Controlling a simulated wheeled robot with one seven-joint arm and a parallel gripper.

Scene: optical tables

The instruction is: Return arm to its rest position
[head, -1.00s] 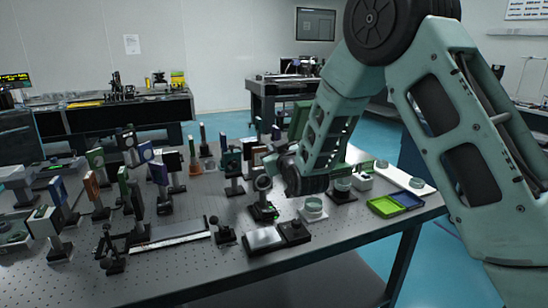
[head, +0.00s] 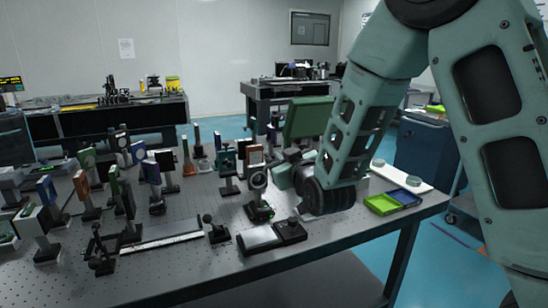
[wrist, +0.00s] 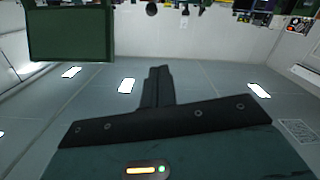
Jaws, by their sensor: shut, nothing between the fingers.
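My gripper (wrist: 158,72) shows in the wrist view as dark fingers close together, shut and empty. The wrist view looks up past the fingers to a pale room surface with bright light panels. In the head view my green arm comes down from the upper right and folds over the right part of the optical table (head: 190,258). Its wrist end is among the mounts there, and the fingertips cannot be made out in that view. I cannot tell whether the arm touches anything.
Many optic mounts crowd the table's left and middle. A dark green panel (head: 308,118) stands behind my wrist; a similar panel shows in the wrist view (wrist: 70,32). A green and blue tray (head: 392,202) lies near the right edge. A blue cabinet (head: 424,155) stands beyond.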

